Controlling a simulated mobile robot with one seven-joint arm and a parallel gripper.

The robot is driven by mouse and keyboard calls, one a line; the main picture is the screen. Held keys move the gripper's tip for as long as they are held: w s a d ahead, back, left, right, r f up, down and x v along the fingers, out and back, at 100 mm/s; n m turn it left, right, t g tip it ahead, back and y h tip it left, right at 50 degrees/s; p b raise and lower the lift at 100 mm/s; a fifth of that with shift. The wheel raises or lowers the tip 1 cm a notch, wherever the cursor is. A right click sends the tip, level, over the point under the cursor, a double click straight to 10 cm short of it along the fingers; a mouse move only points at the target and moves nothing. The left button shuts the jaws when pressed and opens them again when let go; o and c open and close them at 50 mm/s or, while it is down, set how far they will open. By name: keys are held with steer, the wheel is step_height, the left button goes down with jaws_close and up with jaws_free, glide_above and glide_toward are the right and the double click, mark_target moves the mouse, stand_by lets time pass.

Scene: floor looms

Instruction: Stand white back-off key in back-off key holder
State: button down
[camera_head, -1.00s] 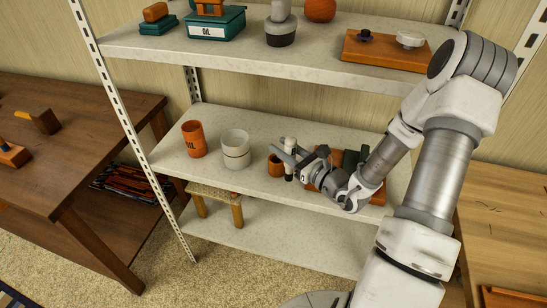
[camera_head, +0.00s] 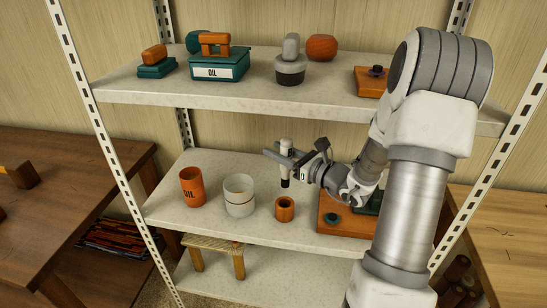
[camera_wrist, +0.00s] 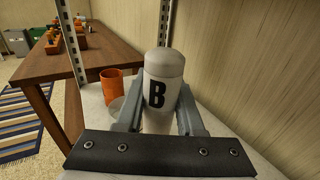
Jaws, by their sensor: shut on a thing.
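My gripper (camera_head: 284,158) is shut on the white back-off key (camera_head: 285,172), an upright white cylinder with a dark lower end. In the wrist view the key (camera_wrist: 163,88) shows a black letter B and stands between the two grey fingers (camera_wrist: 160,112). A small orange-brown cup with a dark hole, seemingly the back-off key holder (camera_head: 284,210), stands on the middle shelf. The key's lower end shows just above the cup in the head view, apart from it. I cannot tell whether it is directly over the hole. The wrist view does not show the cup.
An orange board (camera_head: 335,222) with green parts lies to the right, partly behind my arm. The upper shelf (camera_head: 135,86) overhangs behind.

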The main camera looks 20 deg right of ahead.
stand_by(0.3)
step_height(320, 180, down, 6)
steer(key=b, duration=0.5)
steer(key=shift+f, duration=0.2)
steer(key=shift+f, duration=0.15)
stand_by(0.8)
steer(key=shift+f+b, duration=2.15)
steer(key=shift+f, duration=0.3)
steer(key=shift+c, duration=2.2)
jaws_free()
